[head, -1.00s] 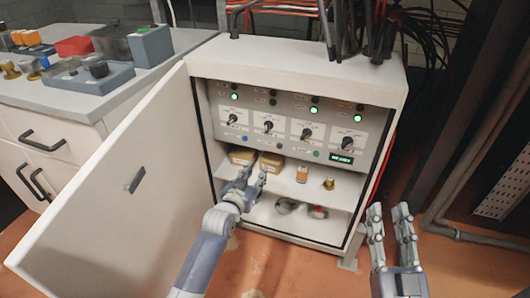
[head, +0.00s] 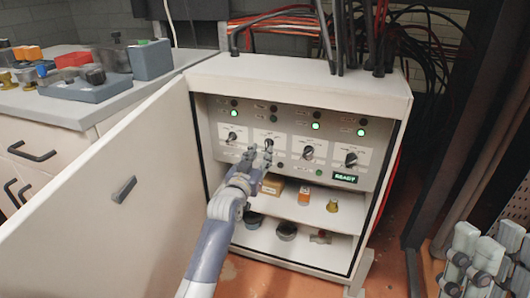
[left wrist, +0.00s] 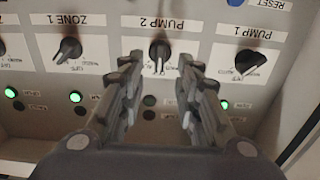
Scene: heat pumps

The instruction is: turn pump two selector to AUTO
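The pump two selector is a black knob (left wrist: 160,50) under an upside-down PUMP 2 label in the left wrist view. Its white mark points toward the picture's bottom. In the head view this knob (head: 269,144) is second from left on the cabinet panel, just beyond my fingertips. My left gripper (head: 259,151) is open. In the left wrist view its fingers (left wrist: 158,66) stand on either side of the knob with gaps, so it does not look gripped. The lamps (left wrist: 149,101) by pump two look dark. My right gripper (head: 477,238) is open and empty at lower right.
Pump one (head: 232,138), zone one (head: 308,152) and a fourth selector (head: 351,159) flank it, with green lamps lit. A green READY display (head: 345,178) is below. The open cabinet door (head: 125,200) stands left of my arm. Shelves below hold small boxes (head: 272,186) and parts.

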